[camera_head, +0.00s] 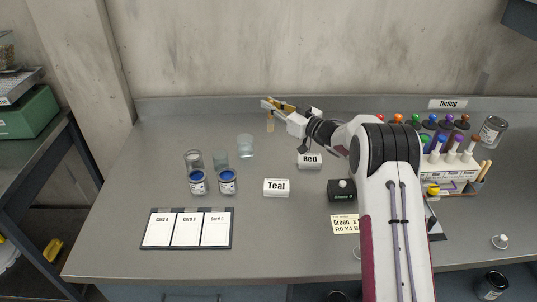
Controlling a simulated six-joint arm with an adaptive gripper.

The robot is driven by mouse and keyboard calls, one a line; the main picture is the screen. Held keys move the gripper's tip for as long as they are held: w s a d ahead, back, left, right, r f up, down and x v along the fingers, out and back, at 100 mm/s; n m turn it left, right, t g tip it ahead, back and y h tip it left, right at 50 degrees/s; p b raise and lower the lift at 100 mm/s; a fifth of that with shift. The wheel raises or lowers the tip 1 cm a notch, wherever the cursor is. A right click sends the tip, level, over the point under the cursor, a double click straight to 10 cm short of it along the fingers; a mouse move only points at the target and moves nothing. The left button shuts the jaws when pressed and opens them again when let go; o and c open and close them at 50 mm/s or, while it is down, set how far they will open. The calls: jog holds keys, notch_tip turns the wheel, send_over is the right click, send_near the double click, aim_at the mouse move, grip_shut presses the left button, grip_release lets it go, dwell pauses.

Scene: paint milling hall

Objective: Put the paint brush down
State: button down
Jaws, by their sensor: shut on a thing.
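My gripper (268,104) is above the back middle of the grey bench (130,180), near the rear upstand. It is shut on the paint brush (270,124), a thin tan piece that hangs roughly upright below the fingers. The brush is small in this view, and I cannot tell whether its lower end touches the bench. A clear glass (245,147) stands just left of and in front of the brush. My arm covers part of the bench's right side.
Two blue-topped cans (198,183) and more glasses (194,160) stand left of centre. White "Teal" (276,188) and "Red" (310,161) labels stand mid-bench. A card board (187,229) lies at front left. A tinting rack (445,172) is right. The back left bench is clear.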

aim_at(270, 130)
jog(key=shift+s+a+r+y, duration=0.15)
jog(key=shift+a+r+y, duration=0.15)
jog(key=shift+a, duration=0.1)
jog(key=shift+f, duration=3.15)
jog(key=shift+f, duration=1.85)
jog(key=shift+f, duration=0.15)
jog(key=c, duration=2.1)
grip_release()
